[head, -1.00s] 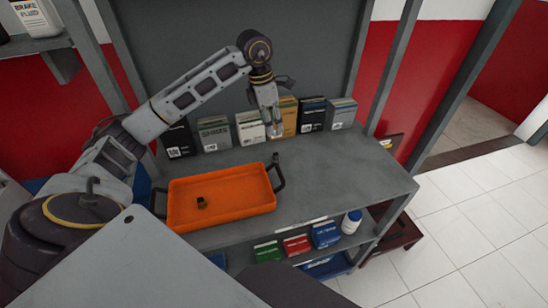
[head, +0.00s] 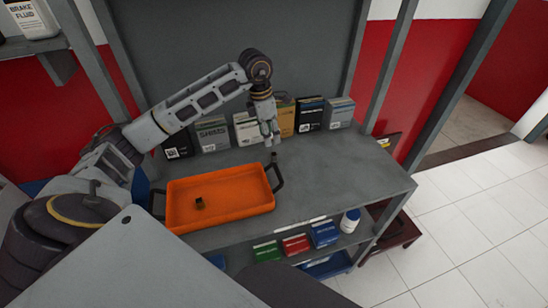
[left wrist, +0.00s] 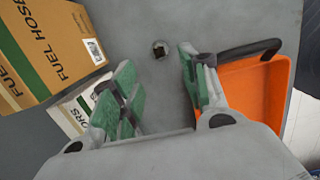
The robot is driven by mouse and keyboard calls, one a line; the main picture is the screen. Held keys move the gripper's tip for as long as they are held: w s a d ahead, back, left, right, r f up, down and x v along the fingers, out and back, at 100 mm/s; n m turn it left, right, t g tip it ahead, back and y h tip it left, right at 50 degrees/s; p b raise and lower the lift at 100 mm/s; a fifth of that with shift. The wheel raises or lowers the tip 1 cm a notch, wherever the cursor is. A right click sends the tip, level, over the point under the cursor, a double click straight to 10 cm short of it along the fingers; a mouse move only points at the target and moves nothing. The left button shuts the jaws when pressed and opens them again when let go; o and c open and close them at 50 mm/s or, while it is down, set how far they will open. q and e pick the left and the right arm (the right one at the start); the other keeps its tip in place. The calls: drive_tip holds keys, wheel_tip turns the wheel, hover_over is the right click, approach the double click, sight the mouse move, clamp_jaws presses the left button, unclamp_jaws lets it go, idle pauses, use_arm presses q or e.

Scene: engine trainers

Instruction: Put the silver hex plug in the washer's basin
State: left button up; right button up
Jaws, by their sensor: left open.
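A small silver plug (left wrist: 160,48) with a dark centre lies on the grey bench in the left wrist view. My left gripper (head: 270,142) is open and points down over the back of the bench. In the left wrist view, its green-padded fingers (left wrist: 157,62) stand wide apart, and the plug shows between and just beyond their tips, untouched. I cannot make out the plug in the head view. My right gripper is not in view.
An orange tray (head: 240,207) with dark handles stands on the bench (head: 340,178), holding a small dark part (head: 200,203). Several boxes line the back, including a fuel hose box (left wrist: 45,50) near the left fingers. The bench's right side is clear.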

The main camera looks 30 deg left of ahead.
sight(274, 157)
use_arm(q)
drive_tip(key=shift+w+d+f, duration=0.1)
drive_tip(key=shift+d+f, duration=0.05)
drive_tip(key=shift+f, duration=0.8)
drive_tip(key=shift+w+d+f, duration=0.1)
drive_tip(key=shift+f, duration=0.85)
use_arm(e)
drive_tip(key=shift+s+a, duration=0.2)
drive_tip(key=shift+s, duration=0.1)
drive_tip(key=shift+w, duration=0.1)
